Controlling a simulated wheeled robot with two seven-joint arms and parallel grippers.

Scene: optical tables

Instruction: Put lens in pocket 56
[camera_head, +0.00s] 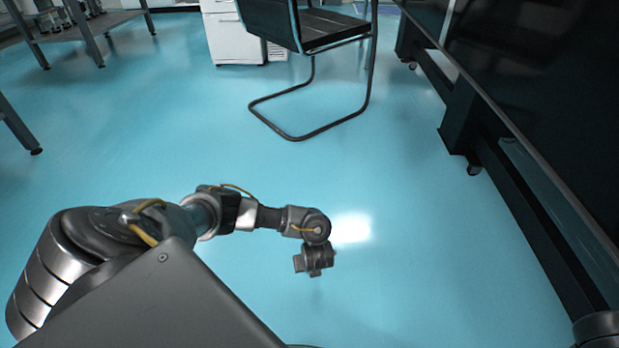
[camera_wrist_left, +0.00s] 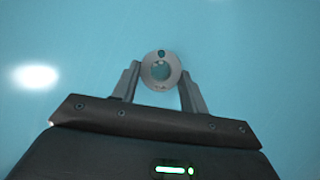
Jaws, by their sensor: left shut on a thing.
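The lens (camera_wrist_left: 161,71) is a small round piece in a grey ring mount with a smaller round spot near its top edge. It sits between the two fingertips of my left gripper (camera_wrist_left: 161,78) in the left wrist view. My left gripper (camera_head: 315,264) is shut on it, held out over open blue floor in the head view. The lens cannot be made out in the head view. No numbered pocket shows in either view. My right gripper is out of view.
A dark table (camera_head: 545,70) with a heavy black frame and casters runs along the right side. A black cantilever chair (camera_head: 335,27) stands ahead, in front of a white cabinet (camera_head: 232,38). Another table (camera_head: 85,28) stands at the far left. The floor between is clear.

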